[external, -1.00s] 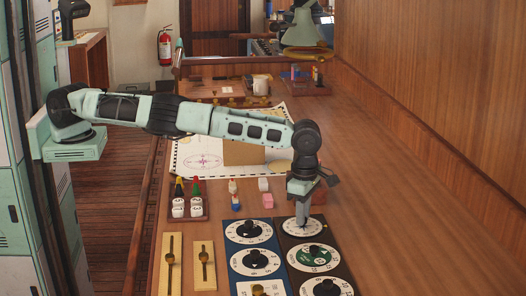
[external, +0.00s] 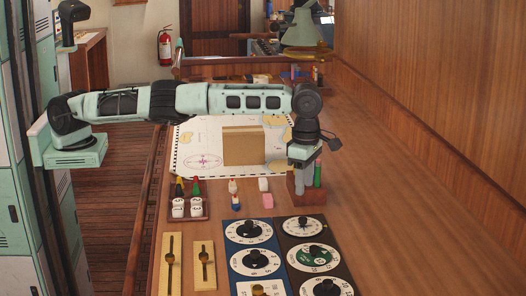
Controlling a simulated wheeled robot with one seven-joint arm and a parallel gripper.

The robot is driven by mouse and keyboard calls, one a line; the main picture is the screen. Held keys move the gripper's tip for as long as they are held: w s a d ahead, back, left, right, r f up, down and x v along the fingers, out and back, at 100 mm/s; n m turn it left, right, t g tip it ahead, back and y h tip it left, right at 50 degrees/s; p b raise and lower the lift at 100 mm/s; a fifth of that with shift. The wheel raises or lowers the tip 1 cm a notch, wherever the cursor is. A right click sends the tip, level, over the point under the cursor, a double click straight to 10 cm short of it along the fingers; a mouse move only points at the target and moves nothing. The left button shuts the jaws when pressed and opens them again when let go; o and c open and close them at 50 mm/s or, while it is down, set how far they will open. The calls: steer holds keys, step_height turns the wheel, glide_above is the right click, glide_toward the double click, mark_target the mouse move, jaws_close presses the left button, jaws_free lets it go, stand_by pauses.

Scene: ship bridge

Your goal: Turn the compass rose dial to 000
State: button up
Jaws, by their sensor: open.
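A dark panel (external: 284,244) on the desk carries a column of round dials. Its far white dial (external: 318,228) has a black knob (external: 303,222). Its middle dial has a green centre (external: 326,262) and a black knob, and its near dial (external: 309,287) is white with a black knob. The markings are too small to tell which is the compass rose dial or what it reads. My gripper (external: 306,187) is open, pointing down above and beyond the far dial, apart from it. Its fingers partly cover a wooden block behind.
A blue panel (external: 230,276) with similar dials lies left of the dark one. Two brass slider plates (external: 170,281) lie further left. A chart (external: 186,140), small pink and white blocks, and a tray of pieces (external: 187,213) lie beyond. The desk to the right is clear.

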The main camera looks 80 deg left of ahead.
step_height(320, 180, up, 8)
steer(key=p, duration=0.4)
steer(key=shift+r, duration=0.15)
